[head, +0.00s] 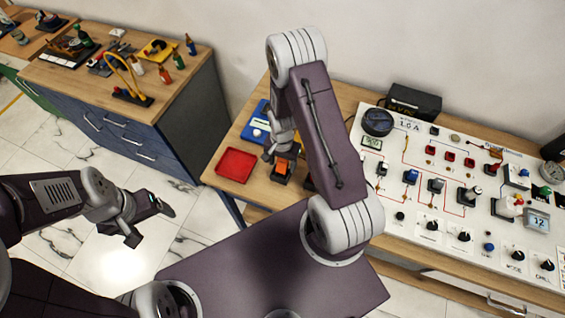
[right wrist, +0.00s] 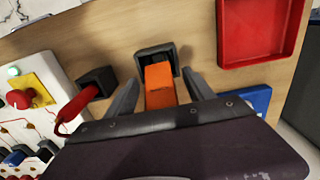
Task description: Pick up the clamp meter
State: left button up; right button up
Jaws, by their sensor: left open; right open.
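An orange tool with a dark part at its far end, which looks like the clamp meter (right wrist: 160,84), sits on the wooden table in the right wrist view. It also shows in the head view (head: 281,170), partly hidden by my right gripper. My right gripper (right wrist: 163,88) is open, with one finger on each side of the orange body. I see no clear contact. In the head view my right gripper (head: 279,150) is just above and beside it. My left gripper (head: 150,222) is open and empty over the floor at the left.
A red tray (head: 236,165) lies left of the tool, with a blue tray (head: 246,133) behind it. A black block with a red part (right wrist: 97,83) stands close by in the right wrist view. The white gauge panel (head: 400,205) fills the table's right side. A side bench (head: 60,80) stands back left.

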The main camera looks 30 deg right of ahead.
grip_shut()
jog(key=shift+r, duration=0.1)
